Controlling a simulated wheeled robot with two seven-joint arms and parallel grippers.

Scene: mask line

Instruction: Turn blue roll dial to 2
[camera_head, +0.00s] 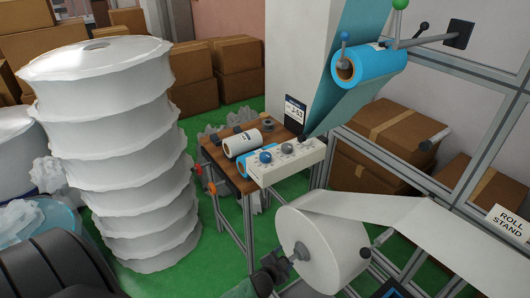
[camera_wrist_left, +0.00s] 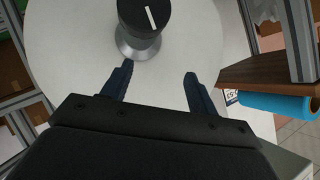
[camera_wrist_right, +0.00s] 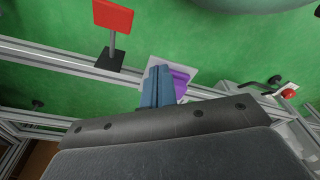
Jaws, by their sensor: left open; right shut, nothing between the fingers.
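A large blue roll (camera_head: 372,66) hangs on a bar at the upper right in the head view. Which dial belongs to it I cannot tell. My left gripper (camera_head: 278,267) is open in front of the white roll (camera_head: 340,250). In the left wrist view, a black dial (camera_wrist_left: 145,14) with a white mark on a metal hub lies beyond the open fingers (camera_wrist_left: 158,85), apart from them. My right gripper (camera_wrist_right: 158,82) is shut and empty, seen only in the right wrist view.
A tall stack of white rolls (camera_head: 125,150) stands at left. The control box is on a brown table (camera_head: 215,155) with smaller rolls. Cartons (camera_head: 385,140) are behind the metal frame. In the right wrist view, a red sign (camera_wrist_right: 113,15) stands on a rail above the green floor.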

